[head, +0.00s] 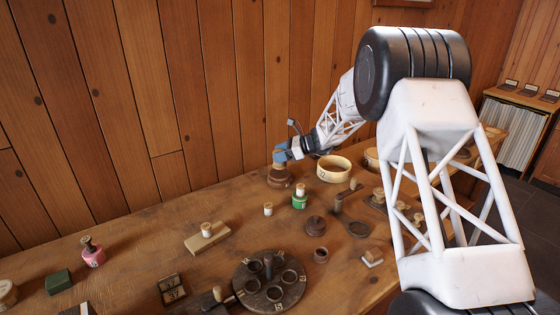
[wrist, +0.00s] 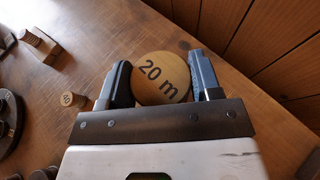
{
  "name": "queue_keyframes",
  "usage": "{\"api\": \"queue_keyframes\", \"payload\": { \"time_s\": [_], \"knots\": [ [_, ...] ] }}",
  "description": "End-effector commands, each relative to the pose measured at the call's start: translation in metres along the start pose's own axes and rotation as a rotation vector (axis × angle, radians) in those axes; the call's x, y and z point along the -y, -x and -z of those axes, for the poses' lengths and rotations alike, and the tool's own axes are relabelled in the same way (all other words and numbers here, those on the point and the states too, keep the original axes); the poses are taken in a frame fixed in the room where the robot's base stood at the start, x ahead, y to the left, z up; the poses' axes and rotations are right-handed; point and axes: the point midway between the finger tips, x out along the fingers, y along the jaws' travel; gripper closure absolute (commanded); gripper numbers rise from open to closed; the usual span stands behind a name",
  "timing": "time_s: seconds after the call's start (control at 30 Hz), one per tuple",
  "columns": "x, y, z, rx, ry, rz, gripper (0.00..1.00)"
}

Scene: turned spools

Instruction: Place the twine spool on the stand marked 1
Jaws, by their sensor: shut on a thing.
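My gripper (head: 283,153) is at the back of the bench near the plank wall. In the head view a little tan shows under the fingers, right above a dark brown turned piece (head: 279,178). I cannot tell whether that piece is the spool's body or a base under it. No twine is clearly seen, and I cannot make out a stand marked 1.
A pale round box (head: 333,169) marked with a number stands just right of my gripper. A green spool (head: 300,199) and a small pale-topped peg (head: 268,209) are in front. A dark round holder (head: 245,284) with numbered holes is nearer.

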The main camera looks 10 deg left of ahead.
Motion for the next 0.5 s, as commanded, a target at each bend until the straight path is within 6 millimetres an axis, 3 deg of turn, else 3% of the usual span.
{"api": "queue_keyframes", "payload": {
  "time_s": [0.2, 0.5],
  "knots": [
    [0.0, -0.01, 0.024, 0.0, -0.001, -0.001, 0.66],
    [0.0, -0.011, 0.027, 0.0, 0.0, 0.0, 0.66]
  ]
}}
